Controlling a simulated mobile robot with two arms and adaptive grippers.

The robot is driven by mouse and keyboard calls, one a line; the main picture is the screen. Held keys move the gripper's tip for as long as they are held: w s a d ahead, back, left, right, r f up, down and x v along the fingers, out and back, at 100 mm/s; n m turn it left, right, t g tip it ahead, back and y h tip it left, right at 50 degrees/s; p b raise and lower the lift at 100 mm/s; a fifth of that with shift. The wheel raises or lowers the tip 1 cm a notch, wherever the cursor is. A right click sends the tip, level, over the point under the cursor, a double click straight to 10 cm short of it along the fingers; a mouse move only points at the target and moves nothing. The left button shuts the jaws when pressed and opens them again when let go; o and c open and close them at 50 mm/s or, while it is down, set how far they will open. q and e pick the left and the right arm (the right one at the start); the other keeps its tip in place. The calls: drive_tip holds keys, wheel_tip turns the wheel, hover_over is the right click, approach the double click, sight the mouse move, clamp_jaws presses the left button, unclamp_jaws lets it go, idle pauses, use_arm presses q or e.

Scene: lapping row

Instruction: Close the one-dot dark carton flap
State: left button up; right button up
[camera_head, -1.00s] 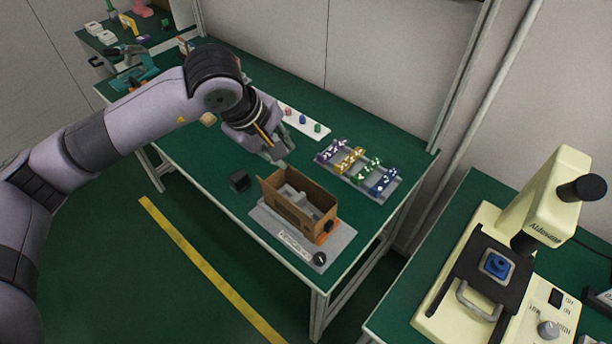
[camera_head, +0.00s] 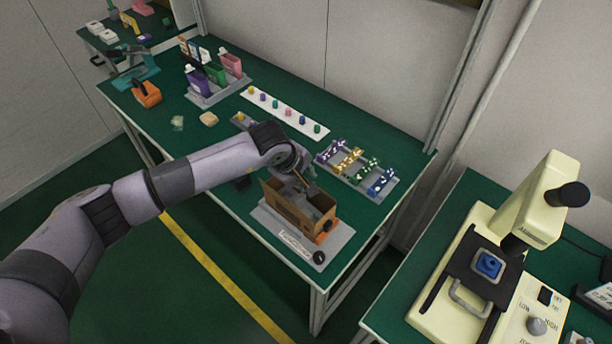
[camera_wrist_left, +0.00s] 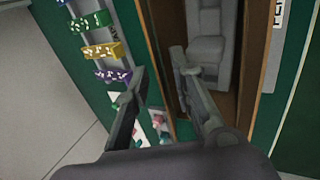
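The brown carton (camera_head: 290,210) stands open at the top on a grey plate (camera_head: 263,217) near the front right edge of the green table. Its grey insert shows inside in the left wrist view (camera_wrist_left: 208,55). My left gripper (camera_head: 312,188) is over the carton's back long side. In the left wrist view my left gripper (camera_wrist_left: 158,65) has its two fingers apart, with a brown carton wall (camera_wrist_left: 152,45) seen between them; I cannot tell whether they touch it. I cannot make out a one-dot mark or which flap is dark. My right gripper is not in view.
A grey rack with purple, yellow, green and blue pieces (camera_head: 387,184) lies just behind the carton. A white strip with coloured pegs (camera_head: 273,104) lies further back. An orange part (camera_head: 322,239) is at the carton's right end. A cream machine (camera_head: 480,270) stands on the right table.

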use_arm(q)
drive_tip(key=shift+f, duration=0.1)
clamp_jaws()
idle(0.6)
